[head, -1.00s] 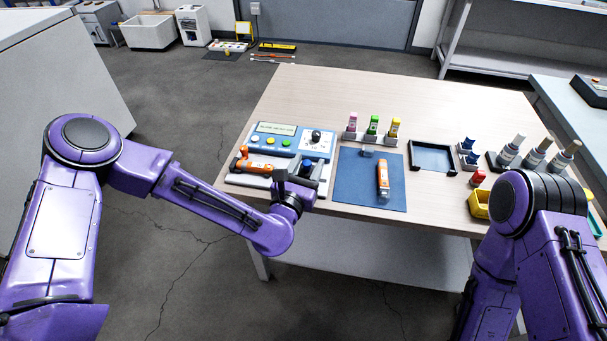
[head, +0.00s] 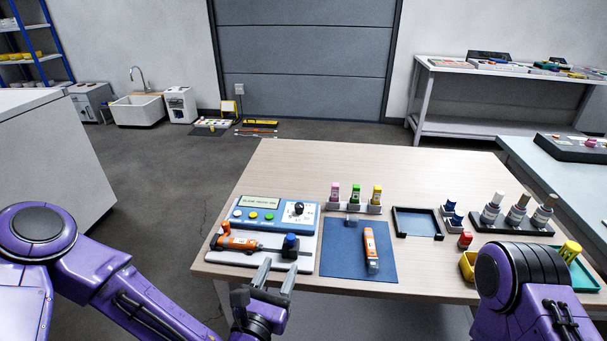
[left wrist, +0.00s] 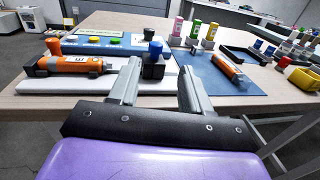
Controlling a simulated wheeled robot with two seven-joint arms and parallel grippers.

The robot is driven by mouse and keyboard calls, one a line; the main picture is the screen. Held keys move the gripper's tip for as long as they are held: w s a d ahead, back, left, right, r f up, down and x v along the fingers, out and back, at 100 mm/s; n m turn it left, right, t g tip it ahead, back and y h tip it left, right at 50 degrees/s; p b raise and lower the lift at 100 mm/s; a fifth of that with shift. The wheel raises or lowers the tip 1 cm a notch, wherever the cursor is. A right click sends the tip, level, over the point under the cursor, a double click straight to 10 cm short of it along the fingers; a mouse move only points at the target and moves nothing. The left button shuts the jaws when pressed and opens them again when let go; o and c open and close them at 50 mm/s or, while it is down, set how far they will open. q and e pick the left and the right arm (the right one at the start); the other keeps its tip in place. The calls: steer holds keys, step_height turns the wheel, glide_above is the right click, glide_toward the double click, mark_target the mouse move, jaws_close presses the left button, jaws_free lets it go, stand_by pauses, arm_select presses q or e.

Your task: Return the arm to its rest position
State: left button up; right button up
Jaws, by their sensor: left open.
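My left arm comes in from the lower left in the head view. Its gripper (head: 275,277) is open and empty at the table's front edge, just in front of the white tray (head: 225,256). In the left wrist view the two fingers (left wrist: 158,88) stand apart with nothing between them. My right arm shows at the lower right of the head view, and its gripper is out of sight.
The table (head: 300,160) holds a blue panel (head: 275,205), an orange tool (head: 238,242), a blue mat (head: 340,262) with an orange-and-white device (head: 371,248), a black-framed tray (head: 398,221) and several bottles. A yellow bin (head: 467,264) stands near my right arm.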

arm_select(q)
steer(key=s+a+f+m+g+y+p, duration=0.1)
steer(key=s+a+f+m+g, duration=0.1)
steer(key=s+f+m+g, duration=0.55)
steer(key=s+a+f+m+g+p, duration=0.1)
steer(key=s+a+f+m+g, duration=0.15)
steer(key=f+m, duration=0.9)
steer(key=s+a+f+m+g+y+p, duration=0.1)
steer(key=s+a+f+m+g+y, duration=0.1)
steer(key=s+a, duration=0.5)
steer(key=s+a+f+m+g+y+p, duration=0.1)
steer(key=s+a+f+m+g+y, duration=0.1)
steer(key=s+a+m, duration=0.3)
steer(key=s+a+f+y, duration=0.1)
steer(key=s+a, duration=0.1)
steer(key=a, duration=0.2)
steer(key=shift+s+a+m+y, duration=0.2)
steer(key=shift+a+m+y, duration=0.1)
steer(key=shift+y, duration=0.1)
